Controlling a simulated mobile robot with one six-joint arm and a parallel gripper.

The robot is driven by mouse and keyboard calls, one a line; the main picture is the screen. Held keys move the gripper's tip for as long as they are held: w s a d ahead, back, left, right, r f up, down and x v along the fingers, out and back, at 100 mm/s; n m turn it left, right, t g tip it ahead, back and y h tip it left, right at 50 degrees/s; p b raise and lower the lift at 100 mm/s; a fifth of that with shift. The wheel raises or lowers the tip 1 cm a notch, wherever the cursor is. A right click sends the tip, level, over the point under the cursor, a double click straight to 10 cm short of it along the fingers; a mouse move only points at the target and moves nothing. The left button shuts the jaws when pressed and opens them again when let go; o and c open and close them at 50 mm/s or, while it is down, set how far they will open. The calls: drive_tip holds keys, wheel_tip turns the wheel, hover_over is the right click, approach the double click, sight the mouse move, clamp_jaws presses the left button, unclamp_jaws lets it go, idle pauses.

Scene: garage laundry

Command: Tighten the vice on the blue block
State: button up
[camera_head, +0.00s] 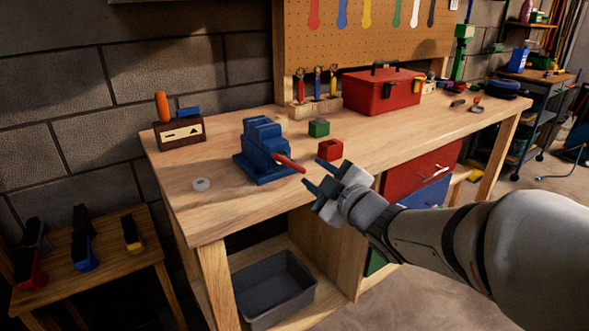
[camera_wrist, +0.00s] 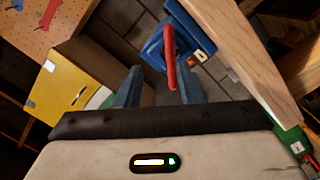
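The blue vice (camera_head: 262,145) stands on the workbench, left of the middle in the head view. Its red handle (camera_head: 290,163) sticks out toward my gripper. My gripper (camera_head: 328,178) is open just right of the handle, above the bench's front edge. In the wrist view the vice (camera_wrist: 150,48) is at the top, and the red handle (camera_wrist: 169,62) shows between my two separated fingers (camera_wrist: 158,78). I cannot tell whether they touch it. A blue block in the jaws cannot be told apart from the blue vice.
A red block (camera_head: 331,149) and a green block (camera_head: 319,128) lie right of the vice, close to my gripper. A red toolbox (camera_head: 382,90) and a screwdriver rack (camera_head: 315,103) stand behind. A white ring (camera_head: 201,184) lies front left. A grey bin (camera_head: 275,285) is below the bench.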

sight(294, 166)
drive_tip(key=shift+n+y, duration=0.6)
drive_tip(key=shift+y, duration=0.1)
drive_tip(key=x, duration=0.2)
drive_tip(key=b+x, duration=0.1)
drive_tip(key=x, duration=0.2)
drive_tip(key=a+x, duration=0.1)
drive_tip(key=x, duration=0.2)
drive_tip(key=shift+s+a+f, duration=0.15)
drive_tip(key=shift+s+f, duration=0.15)
drive_tip(key=shift+f, duration=0.1)
drive_tip(key=shift+c, duration=0.4)
clamp_jaws()
